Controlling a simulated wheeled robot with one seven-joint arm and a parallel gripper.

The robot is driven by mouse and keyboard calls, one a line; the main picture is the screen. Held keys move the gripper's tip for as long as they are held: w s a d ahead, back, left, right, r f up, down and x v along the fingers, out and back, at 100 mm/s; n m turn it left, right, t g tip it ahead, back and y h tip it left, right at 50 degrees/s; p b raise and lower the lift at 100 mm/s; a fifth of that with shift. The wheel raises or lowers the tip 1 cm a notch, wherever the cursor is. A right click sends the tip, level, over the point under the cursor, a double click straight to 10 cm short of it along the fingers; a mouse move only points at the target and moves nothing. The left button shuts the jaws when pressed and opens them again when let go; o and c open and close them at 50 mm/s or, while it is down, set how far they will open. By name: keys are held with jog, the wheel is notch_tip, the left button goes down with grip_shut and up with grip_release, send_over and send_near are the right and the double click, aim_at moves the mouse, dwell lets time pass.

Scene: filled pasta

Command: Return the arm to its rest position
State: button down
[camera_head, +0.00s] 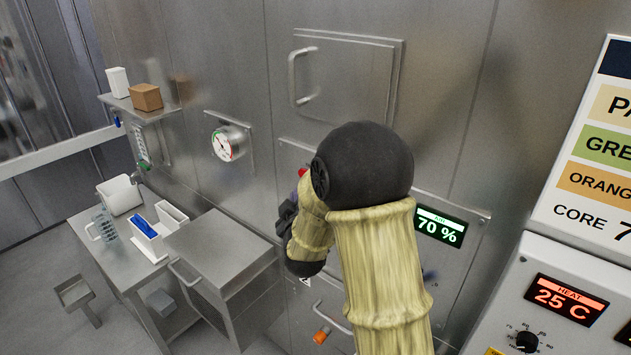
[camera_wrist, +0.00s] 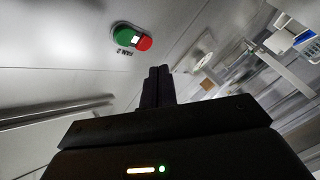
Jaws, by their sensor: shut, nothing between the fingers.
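My arm, with pale yellow ribbed sleeves and black joints, is raised in front of the steel wall panels in the head view. Its forearm bends to the left, and my gripper is mostly hidden behind it there. In the wrist view my gripper (camera_wrist: 158,72) is shut and empty, its two dark fingers together. A green and red button pair (camera_wrist: 132,37) labelled FAN 2 is on the panel beyond the fingertips, up and left of them. Part of a red button (camera_head: 302,172) shows beside my arm in the head view. The gripper looks apart from the panel.
A green display (camera_head: 440,227) reads 70 %. A heat display (camera_head: 568,298) reads 25 C. A round gauge (camera_head: 225,145) sticks out from the wall. A steel cabinet (camera_head: 215,250) with a handle and a table (camera_head: 90,232) with a measuring jug (camera_head: 103,226) and trays stand at left.

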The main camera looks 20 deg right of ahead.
jog(key=s+f+m+g+y+b, duration=0.1)
jog(key=s+f+m+g, duration=0.3)
jog(key=s, duration=0.9)
jog(key=s+f+m+g+y+b, duration=0.1)
jog(key=s+f+m+g, duration=0.3)
jog(key=s+f+g, duration=0.3)
jog(key=s+d+g, duration=0.1)
jog(key=s+g, duration=0.2)
jog(key=s, duration=0.4)
jog(key=shift+s+f, duration=0.25)
